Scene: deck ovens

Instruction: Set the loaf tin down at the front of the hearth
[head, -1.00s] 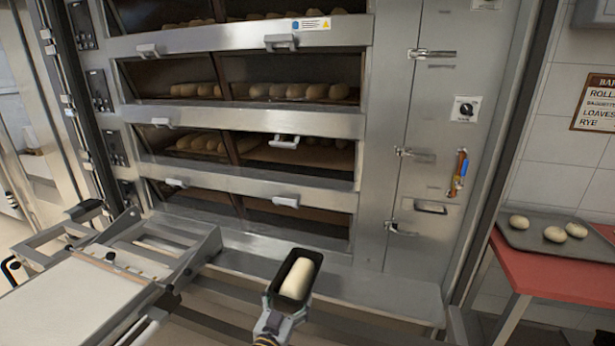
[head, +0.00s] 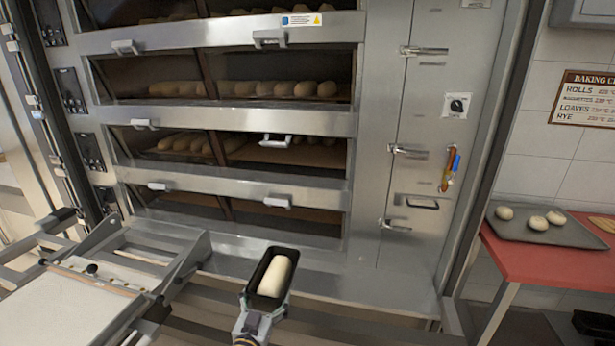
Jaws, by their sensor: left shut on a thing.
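The loaf tin (head: 260,302) is black and holds one pale dough loaf (head: 275,276). My left gripper (head: 256,312) is shut on the near end of the tin, low in front of the oven. The tin looks about level. The deck oven (head: 228,122) has several stacked decks. Several loaves sit in the upper decks. The lowest deck hearth (head: 290,217) looks bare where I can see into it. The tin is in front of and below the deck openings. My right gripper is not in view.
A loader with a pale belt (head: 65,305) stands at the left front. A steel ledge (head: 370,290) runs along the oven's foot. At right, a red table (head: 530,257) bears a dark tray (head: 570,235) with dough pieces. Handles (head: 275,201) stick out from the oven front.

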